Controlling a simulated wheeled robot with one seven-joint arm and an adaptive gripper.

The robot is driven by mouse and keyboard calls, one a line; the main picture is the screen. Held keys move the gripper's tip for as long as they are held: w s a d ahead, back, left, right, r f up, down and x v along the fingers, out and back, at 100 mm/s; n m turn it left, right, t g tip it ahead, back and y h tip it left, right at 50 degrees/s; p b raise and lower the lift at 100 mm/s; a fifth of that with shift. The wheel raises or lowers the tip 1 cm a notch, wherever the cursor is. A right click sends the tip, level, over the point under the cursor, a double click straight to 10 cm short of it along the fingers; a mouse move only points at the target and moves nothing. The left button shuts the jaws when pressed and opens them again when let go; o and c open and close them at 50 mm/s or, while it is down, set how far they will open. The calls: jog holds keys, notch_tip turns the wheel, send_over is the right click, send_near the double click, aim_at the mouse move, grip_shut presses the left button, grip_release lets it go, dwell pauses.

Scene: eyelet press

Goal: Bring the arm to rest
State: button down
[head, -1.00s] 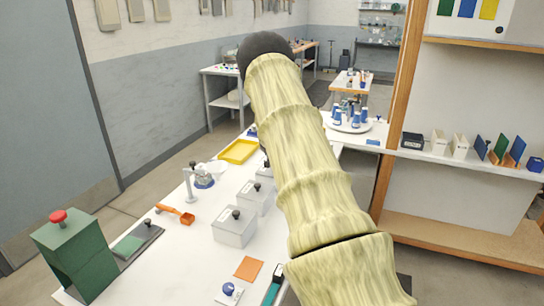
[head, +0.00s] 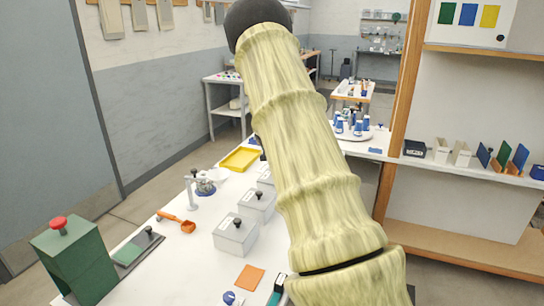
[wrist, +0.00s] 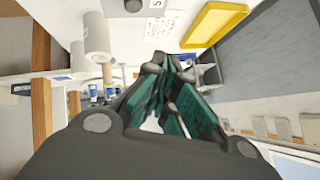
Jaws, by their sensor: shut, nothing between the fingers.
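My arm, in a pale yellow ribbed cover, fills the middle of the head view and rises over the worktable (head: 165,258). My gripper (wrist: 168,62) shows in the wrist view, with dark green finger pads drawn together and nothing held between them. The gripper is not visible in the head view. The fingers are in the air, apart from the table and its objects. The green press with a red knob (head: 75,258) stands at the table's near left.
Lidded grey boxes (head: 236,232), an orange scoop (head: 180,222), a yellow tray (head: 239,159) and an orange square (head: 250,276) lie on the table. Blue cups (head: 350,122) stand on a round tray farther back. A wooden-posted shelf (head: 460,170) is at right.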

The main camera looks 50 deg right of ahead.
jog(key=shift+s+a+r+b, duration=0.25)
jog(key=shift+a+r+b, duration=0.1)
jog(key=shift+a+r, duration=0.75)
